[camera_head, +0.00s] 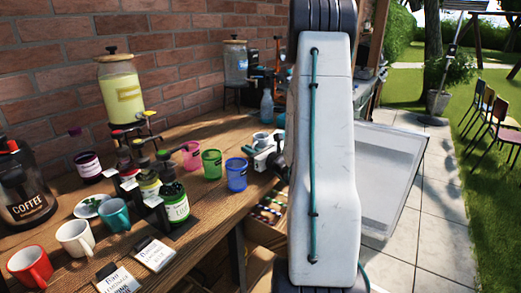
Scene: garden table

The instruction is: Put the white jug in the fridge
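A small white vessel (262,139), perhaps the white jug, is on the back part of the wooden table, just left of my arm. My gripper (262,158) seems to show as white and dark parts just in front of it, mostly hidden by my arm. I cannot tell whether it is open or shut, or whether it touches the vessel. A pale grey open panel (398,185), perhaps the fridge door, stands right of my arm. The fridge's inside is hidden.
The wooden table (225,200) carries pink, green and blue cups (236,173), mugs (74,238), jars, a coffee container (25,185) and a yellow drink dispenser (121,92). A crate (268,210) is below its edge. Paving (445,235) is clear at right; chairs (505,125) stand on grass.

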